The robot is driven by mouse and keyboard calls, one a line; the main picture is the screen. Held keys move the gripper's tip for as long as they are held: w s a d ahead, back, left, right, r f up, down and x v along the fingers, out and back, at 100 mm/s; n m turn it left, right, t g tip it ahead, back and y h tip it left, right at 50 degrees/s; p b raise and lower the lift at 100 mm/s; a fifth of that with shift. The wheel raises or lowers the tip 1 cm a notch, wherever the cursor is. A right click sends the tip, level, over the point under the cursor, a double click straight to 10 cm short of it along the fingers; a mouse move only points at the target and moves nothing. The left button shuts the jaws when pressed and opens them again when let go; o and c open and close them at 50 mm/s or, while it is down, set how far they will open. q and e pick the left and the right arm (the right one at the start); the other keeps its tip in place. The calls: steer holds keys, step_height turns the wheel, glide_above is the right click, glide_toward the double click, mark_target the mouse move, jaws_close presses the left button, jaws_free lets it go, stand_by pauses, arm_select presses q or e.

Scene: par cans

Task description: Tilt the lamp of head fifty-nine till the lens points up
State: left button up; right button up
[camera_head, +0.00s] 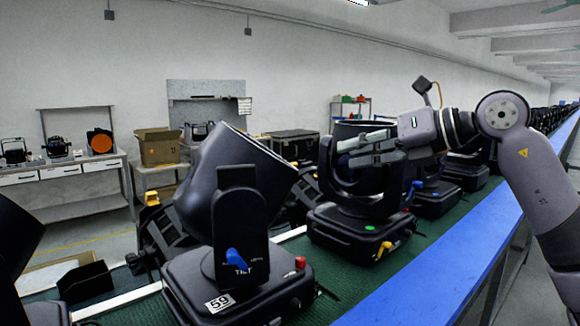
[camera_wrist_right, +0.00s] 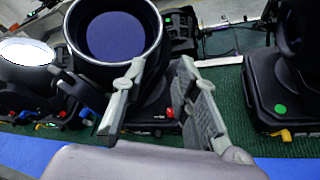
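Head fifty-nine (camera_head: 218,302) is the black moving head in the foreground, with a "59" label on its base. Its lamp (camera_head: 225,165) leans over, its lens end facing upper right. A blue tilt lever (camera_head: 236,259) sits on its yoke arm. In the right wrist view its dark blue lens (camera_wrist_right: 115,37) faces the camera. My right gripper (camera_head: 346,152) is right of the lamp's rim in the head view. In the wrist view its fingers (camera_wrist_right: 162,64) are apart and empty, the left one overlapping the rim; contact cannot be told. My left gripper is not in view.
A neighbouring head with a green dot (camera_head: 370,228) stands just beyond, behind my right gripper. Another lamp with a bright lens (camera_wrist_right: 25,52) is at the wrist view's left. A blue edge (camera_head: 440,275) runs along the green belt (camera_head: 345,296). Workbenches stand at the back wall.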

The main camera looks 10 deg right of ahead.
mark_target(291, 166)
steer(key=p+x, duration=0.1)
steer(key=x, duration=1.4)
steer(key=shift+c, duration=0.4)
jaws_close()
